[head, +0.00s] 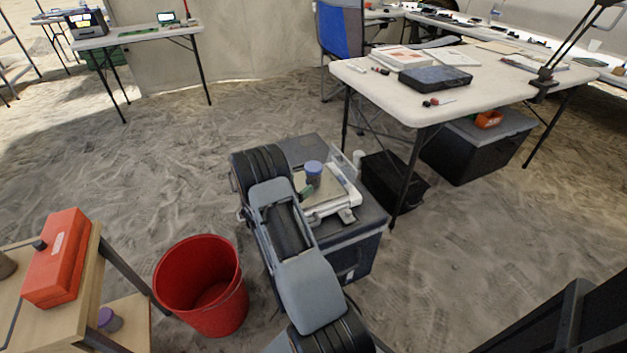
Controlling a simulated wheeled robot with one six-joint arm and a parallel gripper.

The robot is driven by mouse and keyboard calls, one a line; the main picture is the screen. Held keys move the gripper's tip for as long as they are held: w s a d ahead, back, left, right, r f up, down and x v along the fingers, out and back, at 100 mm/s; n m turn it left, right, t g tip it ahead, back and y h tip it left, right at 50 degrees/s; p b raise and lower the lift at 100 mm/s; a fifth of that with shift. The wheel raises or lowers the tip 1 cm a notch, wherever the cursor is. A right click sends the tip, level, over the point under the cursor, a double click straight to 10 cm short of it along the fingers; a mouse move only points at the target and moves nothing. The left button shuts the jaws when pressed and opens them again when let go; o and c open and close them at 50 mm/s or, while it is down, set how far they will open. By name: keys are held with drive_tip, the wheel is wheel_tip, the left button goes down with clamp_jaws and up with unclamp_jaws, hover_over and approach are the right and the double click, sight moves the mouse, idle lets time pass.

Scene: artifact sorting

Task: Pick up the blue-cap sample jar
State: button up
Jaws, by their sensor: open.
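A second jar with a purple-blue cap (108,319) stands on the lower shelf of the wooden stand at bottom left. My arm reaches up from the bottom centre, just left of the scale. My gripper (305,191) is mostly hidden behind my arm.
A red bucket (201,285) stands on the sand left of the case. A wooden stand (90,300) with an orange-red box (57,258) is at lower left. A white table (460,90) and a black crate (395,182) are to the right.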

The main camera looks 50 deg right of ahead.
sight(308, 178)
drive_tip(key=shift+d+b, duration=0.65)
drive_tip(key=shift+d, duration=2.8)
